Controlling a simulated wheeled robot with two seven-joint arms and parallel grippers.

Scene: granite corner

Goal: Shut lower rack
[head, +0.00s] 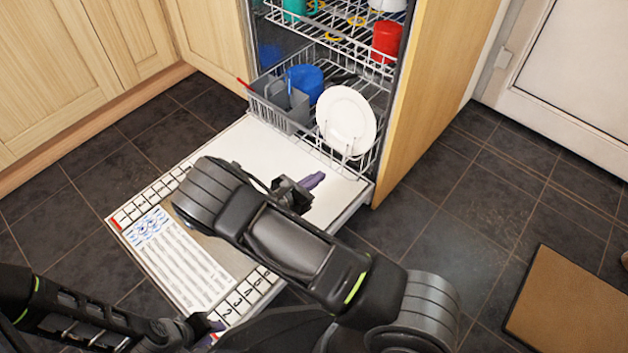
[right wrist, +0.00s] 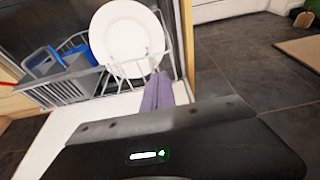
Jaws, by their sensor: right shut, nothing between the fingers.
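The lower rack (head: 365,162) of the dishwasher is partly out, its front end over the inner side of the lowered door (head: 262,150). It holds a white plate (head: 346,120), a blue cup (head: 305,80) and a grey cutlery basket (head: 275,106). The rack also shows in the right wrist view (right wrist: 185,62). My right gripper (head: 315,180) is shut and empty, just in front of the rack below the plate. Its purple fingers (right wrist: 157,92) show in the right wrist view; contact with the rack is unclear. My left gripper (head: 212,328) is low at the left, its jaws mostly hidden.
The upper rack (head: 340,40) holds a red cup (head: 386,42) and other dishes. A wooden panel (head: 430,90) stands right of the dishwasher and cabinets (head: 60,70) at the left. A brown mat (head: 570,305) lies on the dark tiled floor at the right.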

